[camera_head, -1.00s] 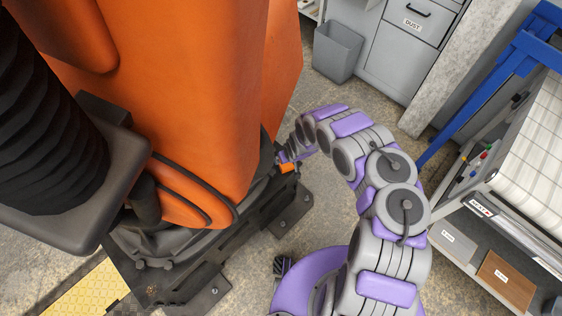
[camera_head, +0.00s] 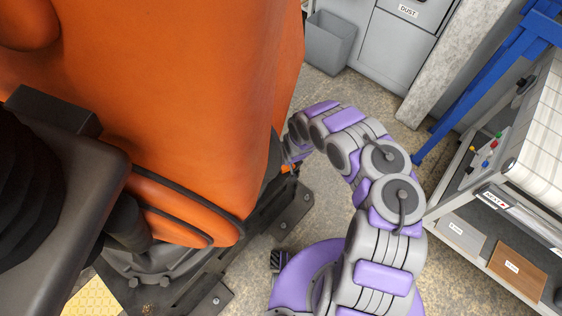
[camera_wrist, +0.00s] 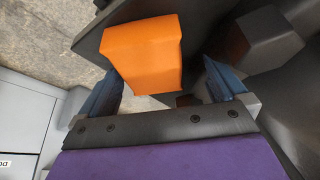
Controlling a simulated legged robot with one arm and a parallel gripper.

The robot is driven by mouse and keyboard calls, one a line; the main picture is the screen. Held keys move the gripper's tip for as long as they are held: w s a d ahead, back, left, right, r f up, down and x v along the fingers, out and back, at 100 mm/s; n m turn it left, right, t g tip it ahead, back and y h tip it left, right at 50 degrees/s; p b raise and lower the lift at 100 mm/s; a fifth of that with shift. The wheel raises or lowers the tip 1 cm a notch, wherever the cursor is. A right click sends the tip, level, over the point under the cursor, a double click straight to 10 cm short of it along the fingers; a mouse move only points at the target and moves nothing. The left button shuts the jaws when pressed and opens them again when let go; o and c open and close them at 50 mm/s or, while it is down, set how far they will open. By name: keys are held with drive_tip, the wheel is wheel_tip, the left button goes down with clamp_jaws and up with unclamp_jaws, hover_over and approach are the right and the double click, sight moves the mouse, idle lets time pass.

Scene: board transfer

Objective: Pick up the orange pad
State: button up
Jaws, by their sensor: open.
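The orange pad (camera_wrist: 142,52) is a small block on a dark surface in the wrist view. My gripper (camera_wrist: 160,88) is open there, with one blue finger to the left of the pad and the other to its right. The pad's near end lies between the fingers, and a gap shows on the right side. Whether the left finger touches it I cannot tell. In the head view only a small orange bit (camera_head: 287,168) shows beside my gripper (camera_head: 292,157), mostly hidden by the large orange machine and the arm.
A grey bin (camera_head: 330,42) and cabinet (camera_head: 395,50) are at the back. A blue frame (camera_head: 480,80) and a shelf with boxes (camera_head: 515,268) stand at right.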

drive_tip(key=shift+d+r, duration=0.2)
drive_tip(key=shift+d, duration=0.6)
drive_tip(key=shift+a+f, duration=0.35)
drive_tip(key=shift+a, duration=0.3)
drive_tip(key=shift+d, duration=0.25)
drive_tip(key=shift+d+r, duration=0.1)
drive_tip(key=shift+d, duration=0.15)
drive_tip(key=shift+c, duration=1.3)
drive_tip(key=shift+a, duration=0.35)
drive_tip(key=c, duration=0.8)
drive_tip(key=shift+d, duration=0.15)
drive_tip(key=shift+c, duration=0.3)
drive_tip(key=shift+r, duration=0.1)
